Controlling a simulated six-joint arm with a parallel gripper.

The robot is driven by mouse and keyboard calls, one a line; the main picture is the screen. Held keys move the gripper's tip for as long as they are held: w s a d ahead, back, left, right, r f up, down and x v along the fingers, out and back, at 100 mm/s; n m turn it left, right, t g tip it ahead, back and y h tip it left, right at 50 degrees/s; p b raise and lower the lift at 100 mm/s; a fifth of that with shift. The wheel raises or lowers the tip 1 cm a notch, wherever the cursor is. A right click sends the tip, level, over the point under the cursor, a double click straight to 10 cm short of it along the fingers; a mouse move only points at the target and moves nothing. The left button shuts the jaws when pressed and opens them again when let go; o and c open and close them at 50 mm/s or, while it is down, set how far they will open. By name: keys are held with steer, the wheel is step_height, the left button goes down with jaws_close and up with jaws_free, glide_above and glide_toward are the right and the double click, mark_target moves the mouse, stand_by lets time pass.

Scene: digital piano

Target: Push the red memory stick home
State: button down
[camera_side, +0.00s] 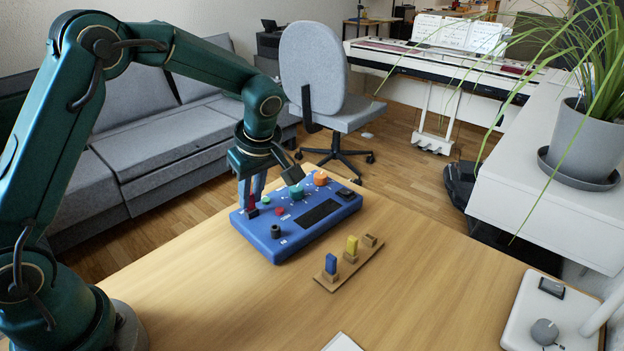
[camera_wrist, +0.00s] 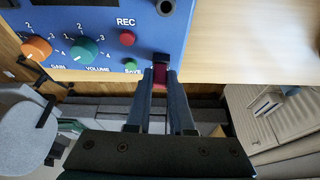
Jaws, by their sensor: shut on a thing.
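The blue box (camera_wrist: 100,12) fills the upper left there. I cannot tell how deep the stick sits, as the fingers hide part of it.
The box has raised knobs, an orange one (camera_side: 320,178) and a teal one (camera_side: 297,192). The table front is mostly clear.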

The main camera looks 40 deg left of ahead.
steer(key=c, duration=0.7)
jaws_free()
steer(key=shift+v, duration=2.5)
